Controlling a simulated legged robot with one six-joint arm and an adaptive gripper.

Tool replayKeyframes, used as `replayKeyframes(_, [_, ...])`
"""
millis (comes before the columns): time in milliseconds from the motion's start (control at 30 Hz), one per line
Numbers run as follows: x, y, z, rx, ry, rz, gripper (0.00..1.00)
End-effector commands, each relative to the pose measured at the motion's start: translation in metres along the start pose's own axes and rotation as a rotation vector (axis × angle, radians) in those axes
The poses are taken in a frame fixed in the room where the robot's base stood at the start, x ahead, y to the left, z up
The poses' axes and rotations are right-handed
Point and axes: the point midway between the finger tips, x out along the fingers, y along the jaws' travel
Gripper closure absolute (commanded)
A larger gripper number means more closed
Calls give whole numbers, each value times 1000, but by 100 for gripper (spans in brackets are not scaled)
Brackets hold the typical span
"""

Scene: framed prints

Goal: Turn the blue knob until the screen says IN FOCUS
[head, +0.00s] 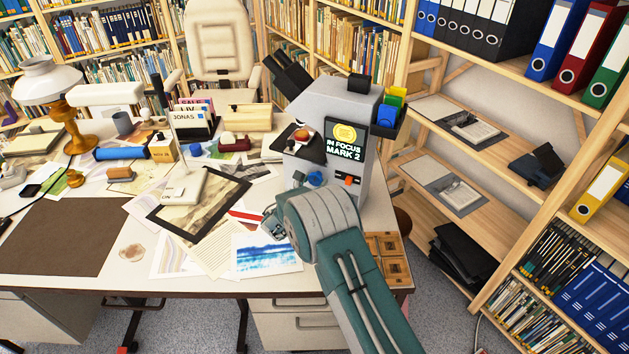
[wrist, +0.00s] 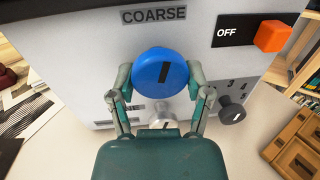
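The blue knob (wrist: 160,72) is on the grey device's front, under the COARSE label (wrist: 154,15), its dark mark tilted slightly. In the head view the knob (head: 316,178) shows low on the device (head: 338,100). The screen (head: 345,141) reads IN FOCUS, MARK 2. In the wrist view my gripper (wrist: 160,82) has a finger at each side of the knob, both appearing to touch its rim. In the head view my own arm hides part of the gripper.
An orange switch (wrist: 272,36) marked OFF sits right of the knob. A black knob (wrist: 232,110) and a silver knob (wrist: 164,122) are lower down. A framed print (head: 200,200) and loose papers cover the desk on the left. A wooden tray (head: 388,258) lies at right.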

Motion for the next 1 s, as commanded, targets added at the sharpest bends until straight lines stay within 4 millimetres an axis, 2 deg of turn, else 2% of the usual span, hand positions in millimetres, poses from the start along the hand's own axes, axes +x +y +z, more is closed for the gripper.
replayKeyframes(633, [1, 3, 2, 89, 7, 5, 84])
replayKeyframes(667, [1, 3, 2, 89, 7, 5, 27])
replayKeyframes(700, [1, 3, 2, 89, 6, 6, 9])
replayKeyframes(733, [1, 3, 2, 89, 6, 5, 1])
replayKeyframes(1000, [0, 2, 1, 88, 7, 3, 1])
